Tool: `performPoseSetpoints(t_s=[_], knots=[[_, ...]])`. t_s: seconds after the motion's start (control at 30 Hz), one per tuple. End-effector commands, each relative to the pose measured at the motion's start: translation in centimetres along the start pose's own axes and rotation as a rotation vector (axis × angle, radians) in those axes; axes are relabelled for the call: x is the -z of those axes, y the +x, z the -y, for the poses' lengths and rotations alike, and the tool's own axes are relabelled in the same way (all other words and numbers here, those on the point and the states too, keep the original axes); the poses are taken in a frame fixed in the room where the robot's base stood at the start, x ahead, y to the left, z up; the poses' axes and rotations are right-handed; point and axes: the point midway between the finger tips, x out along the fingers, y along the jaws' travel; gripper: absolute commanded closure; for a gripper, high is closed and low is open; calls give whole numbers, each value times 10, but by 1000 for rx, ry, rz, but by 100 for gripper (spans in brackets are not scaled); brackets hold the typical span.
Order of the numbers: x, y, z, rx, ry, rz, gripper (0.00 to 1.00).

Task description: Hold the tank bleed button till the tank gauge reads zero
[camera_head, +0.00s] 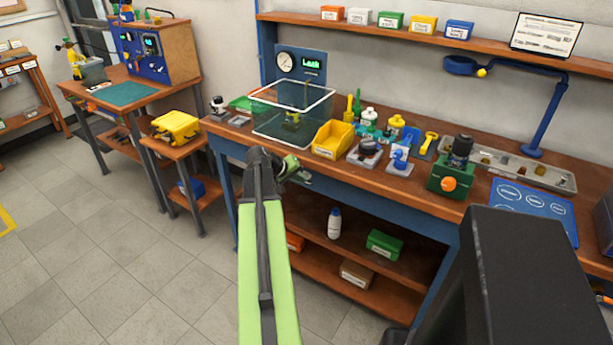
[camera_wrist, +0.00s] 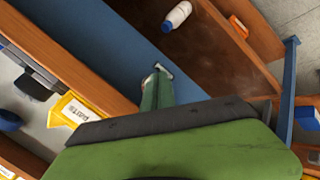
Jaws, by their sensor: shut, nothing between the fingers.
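A round white gauge (camera_head: 286,62) sits on a blue panel at the back of the main bench, beside a small green display (camera_head: 312,63) that seems to read "Leak". In front of it stands a clear, open-topped tank (camera_head: 268,124) with a small yellow-green item inside. I cannot make out the gauge needle, or which part is the tank bleed button. My gripper (camera_head: 304,178) is shut and empty, in front of the bench's front edge and below the tank. In the wrist view my gripper (camera_wrist: 160,70) points toward the blue bench front and the lower shelf.
A yellow bin (camera_head: 333,139) and several fittings stand right of the tank on the bench (camera_head: 420,190). A white bottle (camera_head: 334,223) and small boxes sit on the lower shelf. A blue control panel (camera_head: 141,50) stands on the left bench. The left floor is clear.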

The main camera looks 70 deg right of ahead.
Motion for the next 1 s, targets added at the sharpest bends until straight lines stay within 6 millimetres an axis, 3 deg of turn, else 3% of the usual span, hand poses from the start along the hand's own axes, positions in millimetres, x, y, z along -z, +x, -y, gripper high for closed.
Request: performPoseSetpoints(t_s=[0.67, 1.0], knots=[[2, 3, -3, 0, 0, -1, 100], [-6, -8, 5, -1, -1, 0, 100]])
